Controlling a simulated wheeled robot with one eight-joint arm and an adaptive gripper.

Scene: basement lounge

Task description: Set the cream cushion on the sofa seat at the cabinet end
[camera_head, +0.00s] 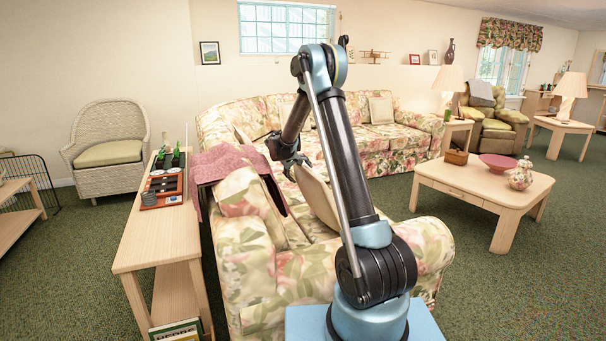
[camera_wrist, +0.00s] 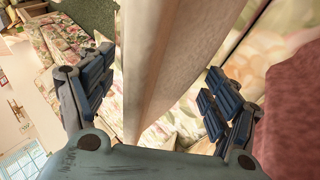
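A cream cushion (camera_head: 317,194) stands tilted on the near part of the floral sofa (camera_head: 245,262), partly hidden behind my arm. My gripper (camera_head: 290,158) is at the cushion's upper end. In the wrist view, a pale cushion edge (camera_wrist: 165,55) runs between the two spread fingers of my gripper (camera_wrist: 155,95). A gap shows beside the right finger, so the gripper looks open around it; contact at the left finger is unclear. Another cream cushion (camera_head: 381,110) rests on the far sofa section. Which piece of furniture is the cabinet is unclear.
A red-pink throw (camera_head: 226,163) drapes over the sofa back, close to my gripper. A narrow wooden table (camera_head: 150,235) holding game sets stands behind it. A coffee table (camera_head: 450,186) with a pink bowl (camera_head: 497,161) and a vase (camera_head: 521,177) stands right, with open carpet around it.

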